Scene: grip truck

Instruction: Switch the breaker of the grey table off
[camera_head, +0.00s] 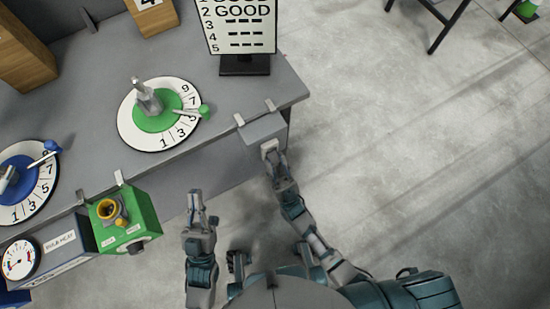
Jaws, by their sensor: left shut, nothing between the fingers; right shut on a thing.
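A grey box, which looks like the breaker (262,128), hangs by two clips on the front edge of the grey table (105,85), near its right corner. My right gripper (270,150) is at the front face of this box, shut on a small part there, which looks like its switch lever. The fingers hide most of the lever, so its position cannot be told. My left gripper (196,200) is shut and empty, in the air in front of the table edge, right of the green box.
The green box (124,220) with a yellow ring hangs left of my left gripper, beside a gauge box (50,255). A green dial (165,115), a blue dial (28,182) and a score board (240,25) stand on the table.

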